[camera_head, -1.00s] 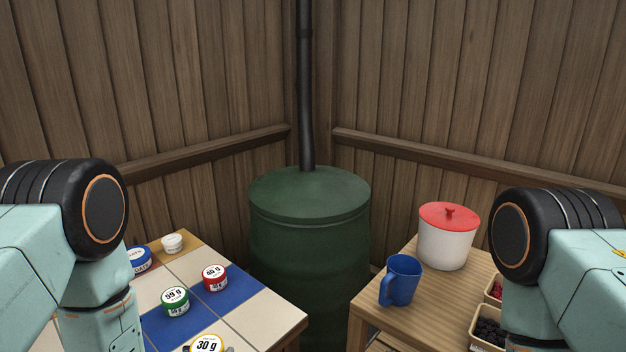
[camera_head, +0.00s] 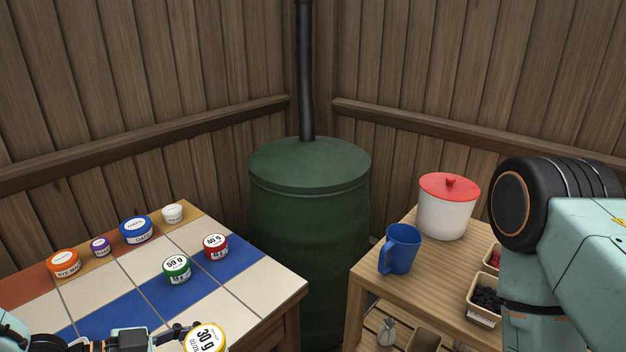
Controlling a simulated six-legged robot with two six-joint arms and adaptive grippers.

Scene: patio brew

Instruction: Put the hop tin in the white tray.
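A yellow-rimmed tin with a white lid marked 30 g (camera_head: 206,337) is at the bottom edge of the view, slightly tilted and partly cut off. My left gripper (camera_head: 190,333) comes in low from the left with its dark fingers at this tin and seems shut on it; the far finger is hidden. The small print is too small to tell whether it is the hop tin. No white tray shows. My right arm is at the right, but its gripper is out of view.
The tiled table (camera_head: 243,290) holds green (camera_head: 176,270), red (camera_head: 215,247), blue (camera_head: 136,230), orange (camera_head: 63,263), purple (camera_head: 99,247) and white (camera_head: 172,213) tins. A green barrel (camera_head: 310,165) separates it from a wooden bench with a blue mug (camera_head: 400,249), a red-lidded pot (camera_head: 447,205) and berry boxes.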

